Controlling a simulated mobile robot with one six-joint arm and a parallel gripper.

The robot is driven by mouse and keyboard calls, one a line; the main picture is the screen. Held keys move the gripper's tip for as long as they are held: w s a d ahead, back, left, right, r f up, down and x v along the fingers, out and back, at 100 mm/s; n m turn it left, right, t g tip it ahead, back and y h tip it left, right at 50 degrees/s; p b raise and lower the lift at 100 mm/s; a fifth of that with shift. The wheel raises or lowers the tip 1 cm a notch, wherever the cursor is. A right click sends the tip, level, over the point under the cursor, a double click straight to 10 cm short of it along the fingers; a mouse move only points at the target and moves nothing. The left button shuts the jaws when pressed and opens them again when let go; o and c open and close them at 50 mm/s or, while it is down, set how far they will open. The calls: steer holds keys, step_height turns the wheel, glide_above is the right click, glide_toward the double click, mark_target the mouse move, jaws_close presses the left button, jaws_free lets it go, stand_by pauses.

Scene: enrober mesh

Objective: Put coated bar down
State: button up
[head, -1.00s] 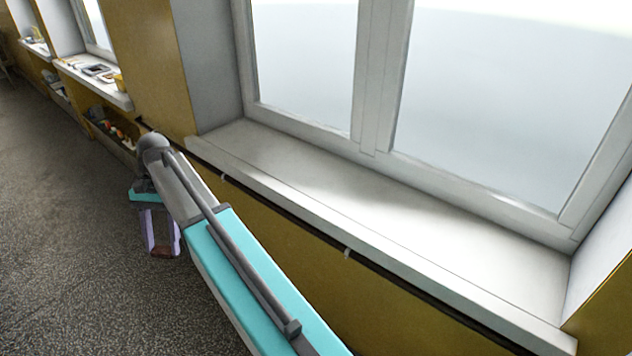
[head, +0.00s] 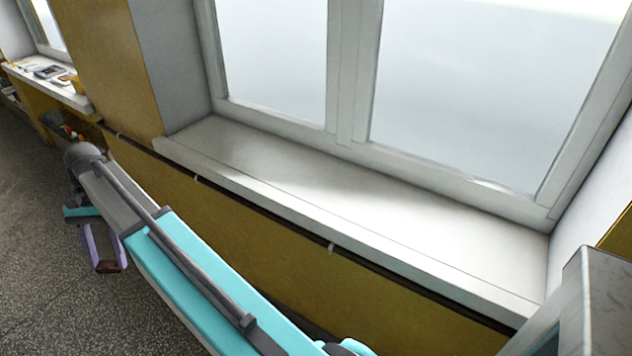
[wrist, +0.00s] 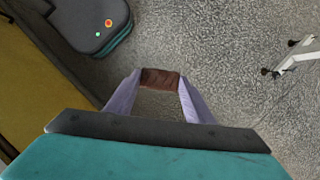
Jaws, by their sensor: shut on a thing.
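My gripper (head: 108,266) is low at the left in the head view, hanging over the floor beside the yellow wall. Its two purple fingers are shut on the coated bar (wrist: 160,78), a short dark brown piece. The bar lies across between the fingertips in the wrist view. In the head view the bar (head: 107,267) shows small and dark at the finger ends. Only floor shows beneath it.
A bare white windowsill (head: 330,205) runs along the wall. A farther sill (head: 55,85) at the left holds several small items, with more things on a shelf below. A grey metal cabinet-like thing (head: 588,300) stands at the lower right. Grey speckled floor (head: 40,300) is open at the left.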

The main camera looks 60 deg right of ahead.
steer(key=s+d+r+m+t+p, duration=0.15)
steer(key=s+d+m, duration=0.4)
steer(key=d, duration=0.85)
steer(key=s+d+m+t, duration=0.3)
steer(key=s+d+m, duration=0.3)
steer(key=d, duration=0.7)
steer(key=s+d+m+t+h, duration=0.1)
steer(key=s+d+m, duration=0.3)
steer(key=s+d, duration=0.2)
steer(key=s+d+r+m+h+p, duration=0.1)
steer(key=s+d+m, duration=0.4)
steer(key=s+d, duration=0.2)
steer(key=s+d+m+t+h+p, duration=0.1)
steer(key=s+d+m, duration=0.4)
steer(key=s+d, duration=0.2)
steer(key=shift+s+d+r+t+h, duration=0.25)
steer(key=shift+s+r+t+h, duration=0.1)
steer(key=shift+s+r, duration=0.1)
steer(key=w+d+p, duration=0.1)
steer(key=w+d, duration=0.2)
steer(key=d, duration=0.1)
steer(key=w+d+f+p, duration=0.1)
steer(key=w+d, duration=0.3)
steer(key=w+d+p, duration=0.2)
steer(key=w+d, duration=0.1)
steer(key=d, duration=0.1)
steer(key=shift+w+f, duration=0.25)
steer(key=shift+f, duration=0.05)
steer(key=shift+a+f, duration=0.1)
